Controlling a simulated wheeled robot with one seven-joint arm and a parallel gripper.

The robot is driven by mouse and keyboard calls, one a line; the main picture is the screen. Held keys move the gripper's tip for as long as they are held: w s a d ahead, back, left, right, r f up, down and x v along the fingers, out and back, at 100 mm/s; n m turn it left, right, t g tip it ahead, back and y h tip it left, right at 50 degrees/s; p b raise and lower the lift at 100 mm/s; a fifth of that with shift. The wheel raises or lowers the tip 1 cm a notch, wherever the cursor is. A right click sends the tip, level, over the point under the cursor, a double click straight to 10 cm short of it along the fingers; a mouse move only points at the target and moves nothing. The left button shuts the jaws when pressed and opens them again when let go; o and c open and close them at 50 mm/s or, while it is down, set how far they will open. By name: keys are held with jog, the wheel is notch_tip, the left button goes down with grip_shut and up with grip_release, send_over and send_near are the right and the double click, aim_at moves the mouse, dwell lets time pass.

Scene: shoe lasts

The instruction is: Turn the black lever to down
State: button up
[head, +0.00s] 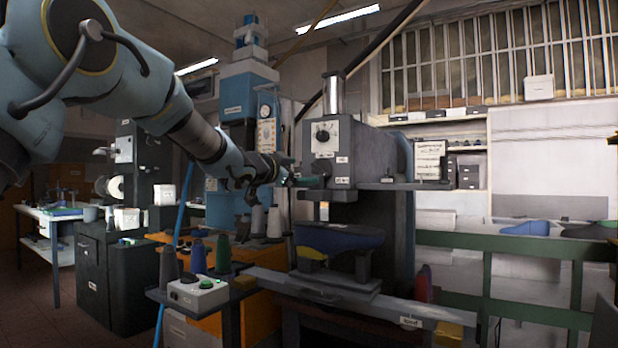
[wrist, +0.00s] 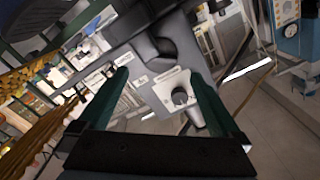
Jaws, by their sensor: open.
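A round black knob-like control, the only thing I see that fits the black lever (head: 323,135), is mounted on a pale plate on the front of the grey press (head: 370,150). In the wrist view this black lever (wrist: 180,97) shows on its white plate between and beyond my fingers, apart from them. Its exact pointing direction is too small to tell. My gripper (head: 300,181) is in front of the press, below and left of the lever. In the wrist view my gripper (wrist: 160,76) has its two green fingers spread wide with nothing between them.
A blue machine (head: 250,130) stands behind my arm. A dark blue shoe last (head: 338,238) sits in the press below my gripper. A small table with thread spools (head: 223,255) and a white control box (head: 198,292) stands at the front left. A green rail (head: 500,245) runs along the right.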

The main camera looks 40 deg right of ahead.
jog(key=shift+v, duration=1.65)
